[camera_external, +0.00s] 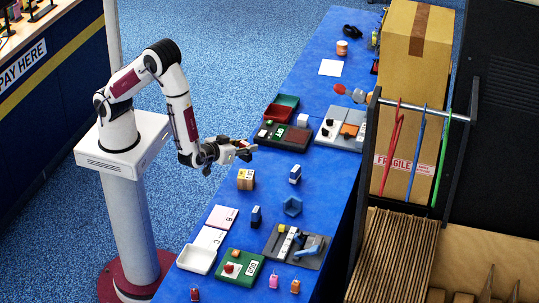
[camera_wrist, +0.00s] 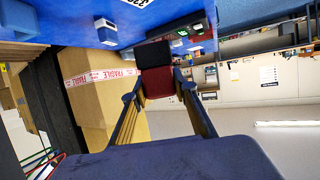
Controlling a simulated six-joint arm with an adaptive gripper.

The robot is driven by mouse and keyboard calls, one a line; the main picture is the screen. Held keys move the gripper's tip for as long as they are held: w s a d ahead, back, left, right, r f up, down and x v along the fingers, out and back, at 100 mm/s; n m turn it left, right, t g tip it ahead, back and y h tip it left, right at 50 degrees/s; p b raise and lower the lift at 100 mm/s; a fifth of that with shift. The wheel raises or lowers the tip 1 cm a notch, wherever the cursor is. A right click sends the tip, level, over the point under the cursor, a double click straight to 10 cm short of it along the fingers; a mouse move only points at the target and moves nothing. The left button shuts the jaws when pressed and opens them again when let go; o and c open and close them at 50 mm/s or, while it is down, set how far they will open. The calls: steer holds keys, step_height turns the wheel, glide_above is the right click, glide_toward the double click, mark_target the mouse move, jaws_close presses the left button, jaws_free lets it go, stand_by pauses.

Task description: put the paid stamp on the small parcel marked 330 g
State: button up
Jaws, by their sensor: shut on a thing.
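My gripper (camera_external: 238,151) is raised above the near edge of the blue table, pointing right. In the wrist view my gripper (camera_wrist: 162,110) is shut on a block with a dark red part and a black part (camera_wrist: 155,58). This block looks like a stamp, but no word on it is readable. A small brown box (camera_external: 246,180) with pale labels stands on the table just below my gripper. A small blue-and-white block (camera_external: 295,174) and a white block (camera_external: 303,120) also stand on the table. I cannot read 330 g on any of them.
A black tray (camera_external: 265,140) with green and dark red parts lies beyond my gripper. Green and red dishes (camera_external: 278,114), a grey tray (camera_external: 326,138), lettered cards (camera_external: 221,217), a white dish (camera_external: 196,260) and a green board (camera_external: 226,275) also occupy the table. Large cartons (camera_external: 397,160) stand behind.

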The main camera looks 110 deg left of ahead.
mark_target(244, 160)
steer(key=shift+f, duration=1.2)
steer(key=shift+f, duration=0.1)
steer(key=shift+f, duration=2)
steer(key=o, duration=1.1)
steer(key=shift+f, duration=0.1)
steer(key=shift+s+d+r, duration=0.15)
steer(key=shift+d+r, duration=0.2)
steer(key=shift+d, duration=0.15)
steer(key=shift+v, duration=5.5)
